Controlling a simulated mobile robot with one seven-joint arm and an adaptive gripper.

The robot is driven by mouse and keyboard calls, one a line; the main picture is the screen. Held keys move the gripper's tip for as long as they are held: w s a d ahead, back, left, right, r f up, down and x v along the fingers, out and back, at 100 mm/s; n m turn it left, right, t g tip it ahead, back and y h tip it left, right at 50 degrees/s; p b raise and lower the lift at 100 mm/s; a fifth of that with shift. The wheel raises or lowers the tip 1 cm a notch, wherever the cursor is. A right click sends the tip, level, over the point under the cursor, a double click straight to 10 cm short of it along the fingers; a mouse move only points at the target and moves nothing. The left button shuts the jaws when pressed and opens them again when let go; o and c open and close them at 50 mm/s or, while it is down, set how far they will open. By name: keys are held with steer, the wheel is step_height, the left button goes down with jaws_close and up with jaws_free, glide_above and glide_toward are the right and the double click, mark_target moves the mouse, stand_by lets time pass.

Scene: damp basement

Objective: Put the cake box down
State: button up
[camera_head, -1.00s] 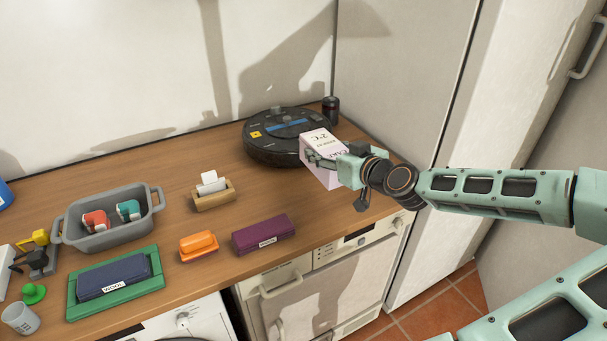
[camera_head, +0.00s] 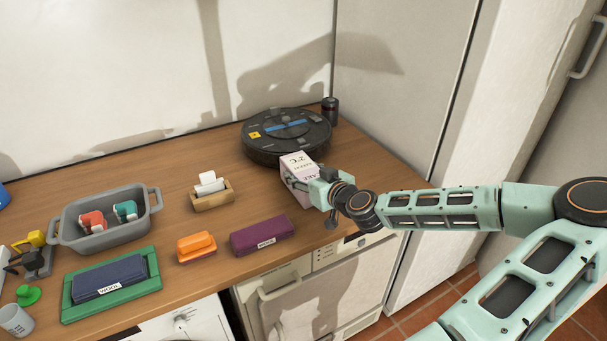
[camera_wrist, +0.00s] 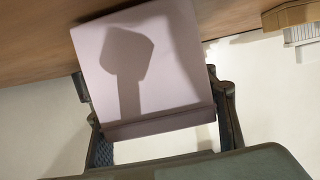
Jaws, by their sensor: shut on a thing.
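The cake box (camera_head: 299,165) is a pale pink-white carton with dark print on its top face. It is in front of the black robot vacuum, near the front right of the counter. My gripper (camera_head: 304,184) is shut on it, with its fingers along the box's sides. In the wrist view the box (camera_wrist: 150,60) fills the space between the two fingers (camera_wrist: 160,120), and a shadow falls on its plain face. Its underside is hidden, and I cannot tell whether it touches the counter.
The robot vacuum (camera_head: 285,150) and a dark can (camera_head: 330,110) stand behind. A purple case (camera_head: 262,236), orange case (camera_head: 197,246), wooden holder (camera_head: 213,199), grey bin (camera_head: 105,235) and green tray (camera_head: 140,291) stand leftward.

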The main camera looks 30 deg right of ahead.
steer(key=shift+f, duration=0.1)
steer(key=shift+f, duration=0.15)
steer(key=o, duration=1.6)
